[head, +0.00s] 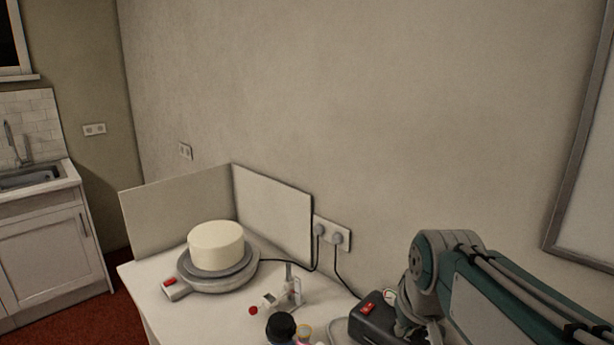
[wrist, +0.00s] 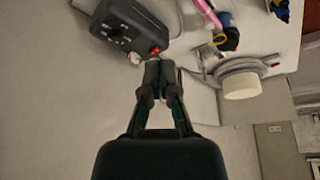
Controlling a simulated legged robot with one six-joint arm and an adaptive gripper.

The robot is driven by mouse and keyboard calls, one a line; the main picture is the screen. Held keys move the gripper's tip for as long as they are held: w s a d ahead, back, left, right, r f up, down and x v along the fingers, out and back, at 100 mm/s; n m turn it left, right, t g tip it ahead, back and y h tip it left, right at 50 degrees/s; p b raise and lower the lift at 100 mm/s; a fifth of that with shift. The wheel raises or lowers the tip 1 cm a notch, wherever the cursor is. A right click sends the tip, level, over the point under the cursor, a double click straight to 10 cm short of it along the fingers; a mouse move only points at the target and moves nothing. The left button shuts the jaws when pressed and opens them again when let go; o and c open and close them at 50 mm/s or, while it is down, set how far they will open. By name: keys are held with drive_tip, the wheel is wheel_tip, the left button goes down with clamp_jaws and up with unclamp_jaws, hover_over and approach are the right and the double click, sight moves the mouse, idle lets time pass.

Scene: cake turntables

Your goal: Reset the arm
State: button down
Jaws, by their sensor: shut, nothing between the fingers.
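My gripper (wrist: 158,68) is shut and empty in the wrist view, its fingertips together. They appear close to the red switch (wrist: 155,51) of a dark box; I cannot tell whether they touch it. In the head view my teal arm reaches in from the right and folds down at its joint; the gripper itself cannot be made out there. The dark box (head: 379,318) with its red switch (head: 368,308) stands beside the arm. A cream cake (head: 216,245) sits on a grey turntable (head: 234,280) at the table's left; the cake (wrist: 242,86) also shows in the wrist view.
Two upright panels (head: 272,214) stand behind the turntable. A wall socket (head: 332,235) has plugs and cables. Small items, including a dark-capped jar (head: 281,327), crowd the table's front. The table (head: 150,300) is bare at the left front. A framed board hangs at right.

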drive_tip(key=s+f+m+t, duration=0.1)
drive_tip(key=s+f, duration=0.3)
drive_tip(key=s, duration=0.8)
drive_tip(key=shift+s, duration=0.3)
